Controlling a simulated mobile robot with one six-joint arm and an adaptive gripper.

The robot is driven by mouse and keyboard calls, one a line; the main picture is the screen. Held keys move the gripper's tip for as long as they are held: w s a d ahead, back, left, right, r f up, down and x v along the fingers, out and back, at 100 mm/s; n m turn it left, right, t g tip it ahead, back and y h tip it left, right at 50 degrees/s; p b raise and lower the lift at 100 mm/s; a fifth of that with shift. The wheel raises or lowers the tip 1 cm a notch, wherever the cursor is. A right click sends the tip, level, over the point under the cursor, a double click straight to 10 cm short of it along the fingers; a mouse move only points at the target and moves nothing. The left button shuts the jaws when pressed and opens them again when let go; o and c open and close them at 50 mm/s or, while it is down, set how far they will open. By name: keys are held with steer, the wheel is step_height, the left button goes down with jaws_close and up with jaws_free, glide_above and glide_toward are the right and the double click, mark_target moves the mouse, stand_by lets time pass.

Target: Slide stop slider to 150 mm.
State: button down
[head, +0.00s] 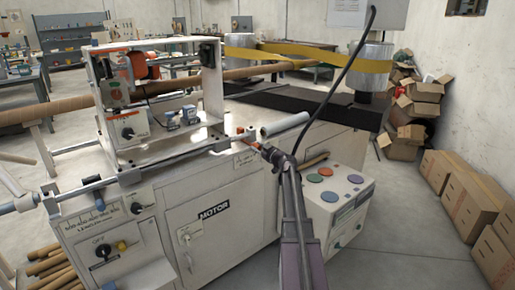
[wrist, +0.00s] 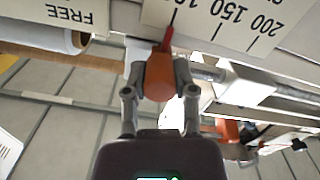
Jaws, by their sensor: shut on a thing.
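The stop slider (wrist: 160,72) is an orange-red block with a thin red pointer, in the middle of the wrist view. My gripper (wrist: 160,88) is shut on it, one finger on each side. In the head view my gripper (head: 268,149) reaches the machine's front edge beside the small scale plate (head: 244,159). The slider is mostly hidden there by my gripper.
A metal rod (wrist: 212,73) runs right of the slider, with a bracket (wrist: 248,88) on it. A label reading FREE (wrist: 68,14) and a white roll (wrist: 45,38) are on the left. A button box (head: 335,195) stands right of my arm.

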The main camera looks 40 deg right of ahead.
steer(key=shift+s+a, duration=0.15)
steer(key=shift+a, duration=1.9)
steer(key=shift+c, duration=2.1)
jaws_free()
steer(key=s+d, duration=0.1)
steer(key=s, duration=1.1)
steer(key=shift+w, duration=0.1)
